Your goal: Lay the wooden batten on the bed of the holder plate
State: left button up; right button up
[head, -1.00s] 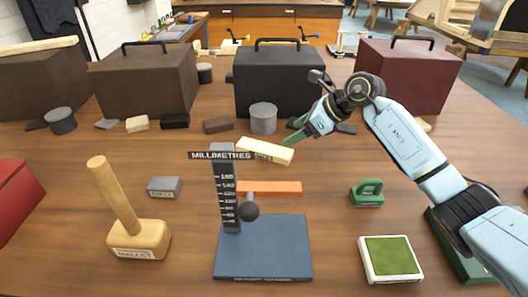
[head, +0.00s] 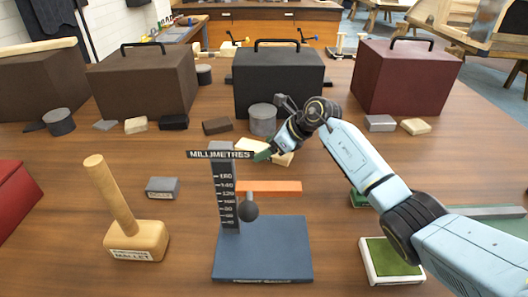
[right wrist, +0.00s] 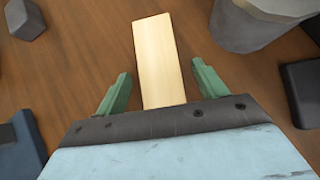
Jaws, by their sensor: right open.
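The pale wooden batten (head: 284,160) lies on the table behind the height gauge, partly hidden by my right gripper. In the right wrist view the batten (right wrist: 158,50) runs lengthwise between the two green fingers. My right gripper (right wrist: 160,78) is open, with a finger on each side of the batten and a gap on both sides. In the head view my right gripper (head: 264,155) reaches in over the batten from the right. A green-grey plate (head: 490,212) shows at the right edge, partly behind my arm; I cannot tell whether it is the holder plate. My left gripper is out of view.
A blue-based height gauge (head: 262,250) stands in front of the batten, with an orange bar (head: 270,187). A mallet (head: 137,240) stands at left. A grey cylinder (head: 263,120) is close behind the batten. A green-topped pad (head: 390,257) lies at front right. Toolboxes line the back.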

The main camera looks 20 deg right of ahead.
jog(key=shift+c, duration=0.3)
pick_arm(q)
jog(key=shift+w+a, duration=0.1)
pick_arm(e)
jog(key=c, duration=1.1)
jog(key=shift+r, duration=0.15)
jog(key=shift+c, duration=0.2)
